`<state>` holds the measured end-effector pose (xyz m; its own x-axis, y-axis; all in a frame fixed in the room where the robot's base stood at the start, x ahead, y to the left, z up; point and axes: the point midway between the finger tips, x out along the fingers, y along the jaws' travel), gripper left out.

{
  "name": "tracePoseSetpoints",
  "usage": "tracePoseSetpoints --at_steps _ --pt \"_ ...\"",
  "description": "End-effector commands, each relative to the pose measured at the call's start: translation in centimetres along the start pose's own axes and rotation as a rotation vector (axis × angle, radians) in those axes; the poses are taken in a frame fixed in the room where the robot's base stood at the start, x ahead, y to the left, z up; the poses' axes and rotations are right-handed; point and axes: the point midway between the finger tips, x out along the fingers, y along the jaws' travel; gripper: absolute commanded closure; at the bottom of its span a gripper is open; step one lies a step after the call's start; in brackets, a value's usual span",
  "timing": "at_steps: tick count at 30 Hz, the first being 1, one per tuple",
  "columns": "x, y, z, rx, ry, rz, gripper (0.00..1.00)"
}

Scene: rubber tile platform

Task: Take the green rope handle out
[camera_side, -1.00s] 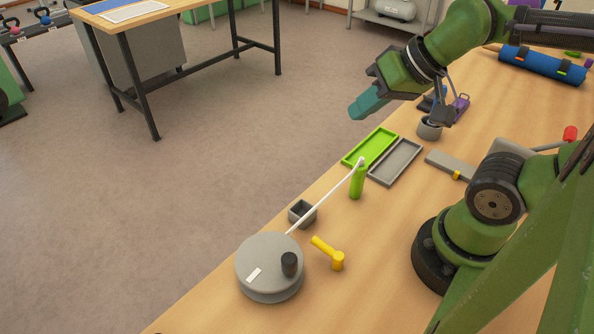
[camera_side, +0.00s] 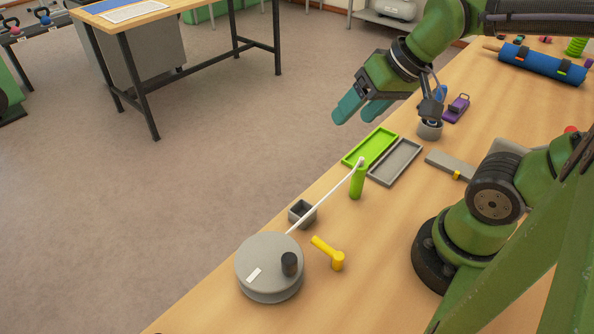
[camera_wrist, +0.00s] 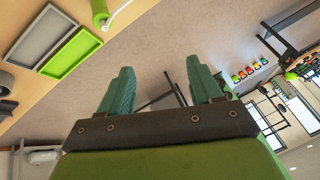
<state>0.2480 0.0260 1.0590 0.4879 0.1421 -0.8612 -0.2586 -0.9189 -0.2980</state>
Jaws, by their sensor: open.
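The green rope handle (camera_side: 357,183) stands upright on the wooden table, with a white rope (camera_side: 325,199) running from its top down to a round grey reel (camera_side: 269,264). The handle also shows in the wrist view at the top edge (camera_wrist: 99,12), partly cut off. My gripper (camera_side: 355,113) is open and empty, with teal fingers, in the air above and beyond the handle, near the table's far edge. In the wrist view its two fingers (camera_wrist: 165,88) are spread apart with floor and room between them.
A green tray (camera_side: 347,162) and a grey tray (camera_side: 383,181) lie beyond the handle. A small grey square box (camera_side: 302,214) and a yellow lever (camera_side: 337,261) are near the reel. Bare table lies right of the handle.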

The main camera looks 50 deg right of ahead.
Motion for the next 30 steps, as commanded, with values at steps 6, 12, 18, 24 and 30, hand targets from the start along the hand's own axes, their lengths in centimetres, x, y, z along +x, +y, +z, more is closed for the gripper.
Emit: tracePoseSetpoints --at_steps 6,12,18,24,30 --pt "2.3 2.7 -1.0 -0.170 -0.301 0.175 0.36" --pt "1.6 4.2 -1.2 -0.317 -0.467 0.242 0.36" --pt "3.5 5.1 0.2 -0.337 -0.490 0.237 0.36" --pt "7.4 6.4 2.1 -0.336 -0.491 0.237 0.36" --pt "10.4 7.4 3.5 -0.335 -0.487 0.236 0.36"
